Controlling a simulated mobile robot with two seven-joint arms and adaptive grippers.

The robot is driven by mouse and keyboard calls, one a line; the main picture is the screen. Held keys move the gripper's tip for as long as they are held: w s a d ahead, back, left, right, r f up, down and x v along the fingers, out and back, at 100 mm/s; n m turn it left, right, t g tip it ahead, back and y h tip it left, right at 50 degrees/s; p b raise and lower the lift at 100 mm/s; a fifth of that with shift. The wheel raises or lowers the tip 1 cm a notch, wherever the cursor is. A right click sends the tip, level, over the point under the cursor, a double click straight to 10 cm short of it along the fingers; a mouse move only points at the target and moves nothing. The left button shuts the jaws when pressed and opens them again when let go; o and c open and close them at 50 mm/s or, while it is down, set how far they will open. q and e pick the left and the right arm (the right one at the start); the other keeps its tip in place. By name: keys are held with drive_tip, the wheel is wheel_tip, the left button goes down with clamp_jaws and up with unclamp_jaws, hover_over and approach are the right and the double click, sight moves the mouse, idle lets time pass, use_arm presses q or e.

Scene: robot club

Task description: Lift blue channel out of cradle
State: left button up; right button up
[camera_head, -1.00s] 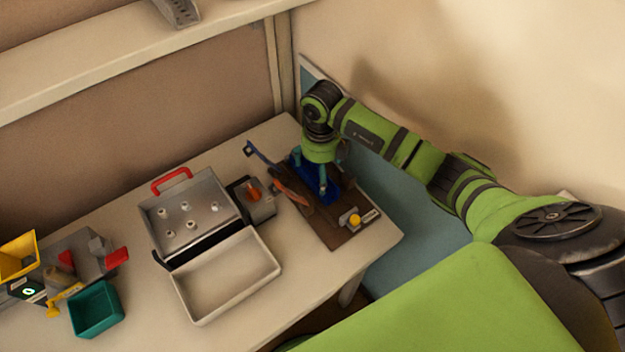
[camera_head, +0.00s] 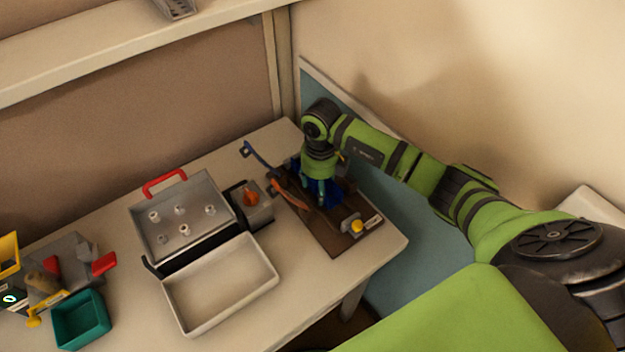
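The blue channel (camera_head: 329,193) is on the brown board (camera_head: 336,244) at the right end of the table. The cradle under it cannot be made out. My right gripper (camera_head: 322,196) points down over the channel, low and close to it. Its fingers are small and partly lost against the blue, so I cannot tell whether they are shut on the channel. My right arm's wrist hides the far end of the channel. My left gripper is not in view.
A blue-handled tool (camera_head: 262,160) and an orange piece (camera_head: 290,193) lie by the board's left side. A yellow button (camera_head: 357,226) is at its front. A grey box with an orange knob (camera_head: 251,199), an open metal case (camera_head: 180,222) and a teal bin (camera_head: 82,320) stand left. A wall is close behind.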

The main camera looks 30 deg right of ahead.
drive_tip(key=shift+s+d+f, duration=0.1)
drive_tip(key=shift+s+f, duration=0.05)
drive_tip(key=shift+f, duration=0.1)
drive_tip(key=shift+r, duration=0.1)
drive_tip(key=shift+w+d+r+p, duration=0.15)
drive_tip(key=shift+w+r+p, duration=0.05)
drive_tip(key=shift+r+p, duration=0.85)
drive_tip(key=shift+r, duration=0.45)
